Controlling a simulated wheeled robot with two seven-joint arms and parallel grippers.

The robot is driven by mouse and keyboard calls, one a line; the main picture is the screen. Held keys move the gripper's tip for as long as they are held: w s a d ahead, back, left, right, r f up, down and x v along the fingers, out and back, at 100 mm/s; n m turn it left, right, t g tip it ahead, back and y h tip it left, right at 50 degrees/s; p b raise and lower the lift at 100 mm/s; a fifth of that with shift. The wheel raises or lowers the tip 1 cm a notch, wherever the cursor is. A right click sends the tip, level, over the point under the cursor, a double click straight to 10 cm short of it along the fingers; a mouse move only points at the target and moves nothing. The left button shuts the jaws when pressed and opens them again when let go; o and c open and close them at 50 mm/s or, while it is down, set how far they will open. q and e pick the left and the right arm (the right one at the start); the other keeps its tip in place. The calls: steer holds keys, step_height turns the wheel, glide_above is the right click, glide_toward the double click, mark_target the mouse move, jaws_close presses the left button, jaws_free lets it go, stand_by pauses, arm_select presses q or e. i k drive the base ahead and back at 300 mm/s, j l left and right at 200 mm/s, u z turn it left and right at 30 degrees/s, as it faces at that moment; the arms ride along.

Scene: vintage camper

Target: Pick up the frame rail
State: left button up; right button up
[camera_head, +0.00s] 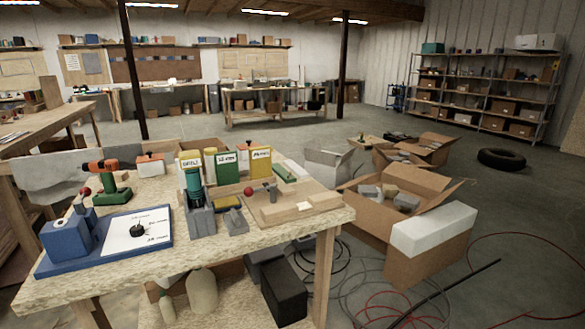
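A long, thin dark bar (450,288) lies on the floor at the lower right and may be the frame rail; I cannot be sure. It runs diagonally from the bottom edge up to the right, in front of an open cardboard box, with red cable around it. No other piece clearly looks like a rail. Neither of my grippers shows in the head view.
A workbench (200,247) with a drill, a blue fixture and several small boxes fills the left front. Open cardboard boxes (418,262) stand right of it, with loose cables (345,290) on the floor. A tire (501,159) lies farther back on open floor.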

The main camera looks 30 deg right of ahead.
mark_target(299, 172)
steer(key=i+l+u, duration=0.2)
steer(key=l, duration=0.3)
steer(key=i+l+u, duration=0.2)
steer(key=l, duration=0.3)
steer(key=l+u, duration=0.15)
steer(key=l, duration=0.4)
steer(key=l+u, duration=0.2)
steer(key=l, duration=0.35)
steer(key=i, duration=0.05)
